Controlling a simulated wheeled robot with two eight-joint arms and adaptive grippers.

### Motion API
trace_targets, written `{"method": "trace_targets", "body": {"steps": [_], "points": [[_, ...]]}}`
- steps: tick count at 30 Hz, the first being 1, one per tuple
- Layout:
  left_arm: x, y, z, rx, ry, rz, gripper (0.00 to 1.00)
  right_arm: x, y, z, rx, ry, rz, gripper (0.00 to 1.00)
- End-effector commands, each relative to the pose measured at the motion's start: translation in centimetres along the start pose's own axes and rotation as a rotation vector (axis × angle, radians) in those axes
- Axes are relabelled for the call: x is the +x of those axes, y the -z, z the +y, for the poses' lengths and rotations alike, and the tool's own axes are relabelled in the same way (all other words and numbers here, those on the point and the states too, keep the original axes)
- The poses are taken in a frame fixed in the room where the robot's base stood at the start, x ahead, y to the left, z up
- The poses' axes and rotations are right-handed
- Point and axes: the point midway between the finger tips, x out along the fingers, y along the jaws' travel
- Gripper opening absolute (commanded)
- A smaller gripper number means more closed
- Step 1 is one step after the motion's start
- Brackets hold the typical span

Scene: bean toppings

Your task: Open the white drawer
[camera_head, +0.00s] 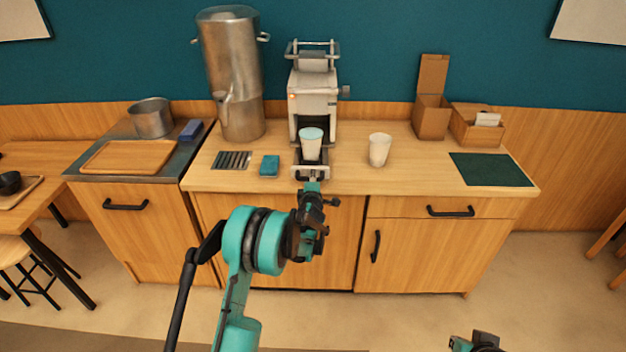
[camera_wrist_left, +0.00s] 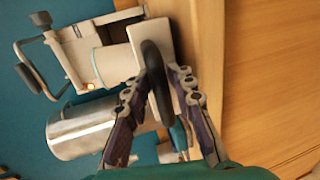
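The white drawer (camera_head: 297,171) is low at the front of the white machine (camera_head: 315,101) on the counter. In the left wrist view the drawer's pale front (camera_wrist_left: 166,38) lies behind its black handle (camera_wrist_left: 155,72). My left gripper (camera_head: 314,186) reaches the drawer front. Its fingertips (camera_wrist_left: 157,80) lie close on both sides of the handle, and it looks shut on it. The gripper hides part of the drawer in the head view. A cup (camera_head: 311,147) with a pale blue top stands at the machine, just above the drawer. My right gripper (camera_head: 477,343) is partly cut off at the bottom edge.
A white cup (camera_head: 379,150) stands right of the machine. A blue sponge (camera_head: 270,166) and a metal grate (camera_head: 231,160) lie left of it. A tall steel urn (camera_head: 234,75) stands behind. Boxes (camera_head: 432,97) and a dark green mat (camera_head: 490,169) are at right.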

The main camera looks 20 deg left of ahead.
Motion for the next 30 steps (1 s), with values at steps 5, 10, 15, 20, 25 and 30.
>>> {"method": "trace_targets", "body": {"steps": [5, 10, 15, 20, 25, 30], "points": [[0.0, 0.0, 0.0, 0.0, 0.0, 0.0, 0.36, 0.0, 0.0, 0.0, 0.0, 0.0, 0.0, 0.0], [-0.1, 0.0, 0.0, 0.0, 0.0, 0.001, 0.36, 0.0, 0.0, 0.0, 0.0, 0.0, 0.0, 0.0], [-2.1, 0.0, 0.0, 0.0, 0.0, -0.001, 0.36, 0.0, 0.0, 0.0, 0.0, 0.0, 0.0, 0.0], [-5.6, 0.0, 0.0, 0.0, 0.0, 0.0, 0.36, 0.0, 0.0, 0.0, 0.0, 0.0, 0.0, 0.0], [-9.2, 0.0, 0.0, 0.0, 0.001, -0.001, 0.36, 0.0, 0.0, 0.0, 0.0, 0.0, 0.0, 0.0], [-11.3, 0.0, 0.0, -0.001, 0.0, 0.0, 0.36, 0.0, 0.0, 0.0, 0.0, 0.0, 0.0, 0.0]]}}
